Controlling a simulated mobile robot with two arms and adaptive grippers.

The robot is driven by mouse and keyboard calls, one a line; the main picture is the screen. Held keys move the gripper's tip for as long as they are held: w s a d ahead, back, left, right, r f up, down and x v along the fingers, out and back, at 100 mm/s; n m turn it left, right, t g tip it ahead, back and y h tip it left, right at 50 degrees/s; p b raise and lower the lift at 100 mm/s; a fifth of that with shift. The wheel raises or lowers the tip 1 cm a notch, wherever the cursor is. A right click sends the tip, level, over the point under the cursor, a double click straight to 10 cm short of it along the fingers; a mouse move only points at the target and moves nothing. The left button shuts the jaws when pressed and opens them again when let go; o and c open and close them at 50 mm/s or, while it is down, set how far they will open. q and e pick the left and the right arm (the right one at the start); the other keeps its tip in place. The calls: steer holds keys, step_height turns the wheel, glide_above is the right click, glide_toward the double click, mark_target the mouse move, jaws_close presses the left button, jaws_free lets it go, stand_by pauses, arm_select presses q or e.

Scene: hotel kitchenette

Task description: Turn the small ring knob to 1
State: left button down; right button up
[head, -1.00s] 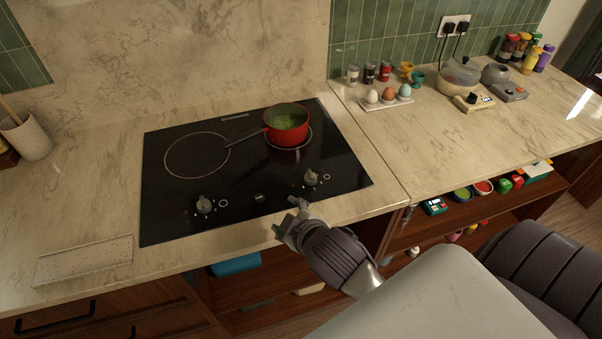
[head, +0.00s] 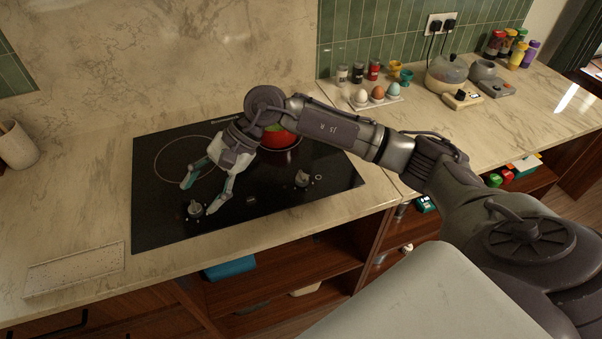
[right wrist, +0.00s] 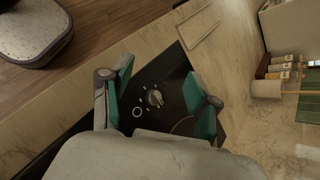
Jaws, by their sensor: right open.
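The black hob (head: 150,225) has two grey knobs along its front. The left knob (head: 195,209) has a circle mark beside it; the right knob (head: 302,179) also has one, which looks slightly smaller. The left printed ring (head: 165,150) is bare, and the right ring, partly hidden under the red pot (head: 279,139), looks smaller. My right gripper (head: 200,196) is open and empty above the left knob, fingers pointing down. In the right wrist view a knob (right wrist: 154,98) shows between the open fingers (right wrist: 158,103), apart from both. My left gripper is not in view.
Spice jars (head: 357,73) and an egg tray (head: 385,101) stand right of the hob, with an egg cooker (head: 446,75) farther right. A speckled board (head: 75,270) lies at front left. Open shelves (head: 290,275) are below the counter.

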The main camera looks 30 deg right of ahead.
steer(key=w+d+n+h, duration=0.25)
steer(key=d+h, duration=0.45)
steer(key=d, duration=0.8)
steer(key=r+g+h, duration=0.1)
steer(key=h, duration=0.2)
glide_above(301, 174)
step_height(301, 174, down, 12)
steer(key=p, duration=0.4)
steer(key=shift+r, duration=0.25)
steer(key=shift+f, duration=0.65)
